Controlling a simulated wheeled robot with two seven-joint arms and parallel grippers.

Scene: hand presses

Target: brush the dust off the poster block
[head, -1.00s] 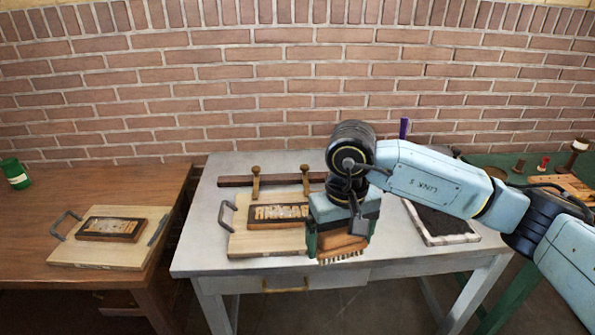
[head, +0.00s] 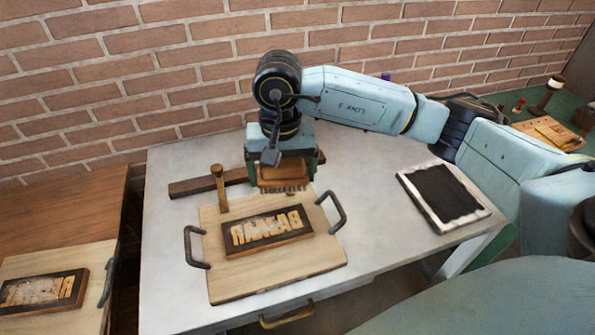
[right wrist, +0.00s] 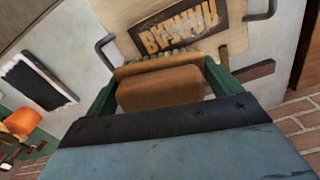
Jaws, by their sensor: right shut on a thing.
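The poster block (head: 268,232) is a dark-edged slab with pale raised letters, lying on a wooden board with two dark handles (head: 290,278) on the grey table. It also shows in the right wrist view (right wrist: 178,30), its face streaked pale. My right gripper (head: 285,180) is shut on a wooden brush (head: 284,174), bristles pointing down, above the board's far edge just behind the block. The brush (right wrist: 160,88) sits between the green fingers in the right wrist view; its bristles look apart from the block. My left gripper is not seen.
A second lettered block (head: 42,290) lies on a board on the brown table at left. A dark rail with a wooden peg (head: 219,190) lies behind the board. A black inked slab (head: 440,195) lies to the right. Grey table between is clear.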

